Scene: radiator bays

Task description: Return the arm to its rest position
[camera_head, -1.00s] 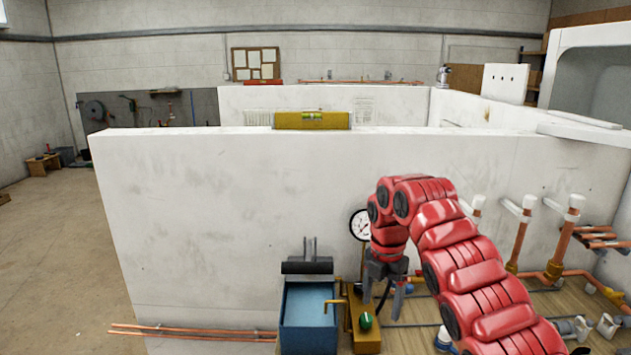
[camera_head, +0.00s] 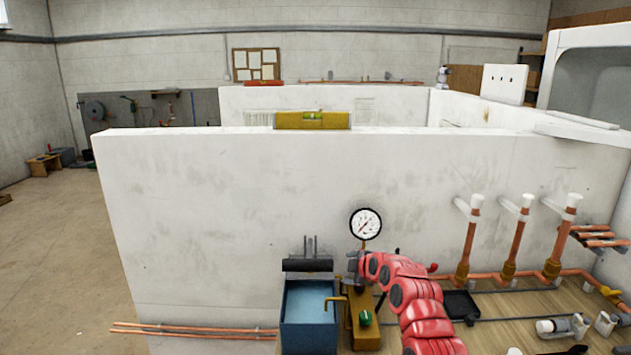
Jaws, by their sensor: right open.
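My right arm, red and segmented, comes in from the bottom of the head view and bends left. My right gripper (camera_head: 353,267) is small and grey at its end, low in front of the white wall. It is open, near the stem of the pressure gauge (camera_head: 365,224) and above the brass-coloured block beside the blue water tank (camera_head: 308,318). I see nothing held in it, though its fingers are small and partly hard to make out. My left gripper is not in view.
Upright copper pipes (camera_head: 510,240) with white caps stand at the right. A black tray (camera_head: 461,305) and fittings lie on the wooden bench. Open floor (camera_head: 60,260) is at left.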

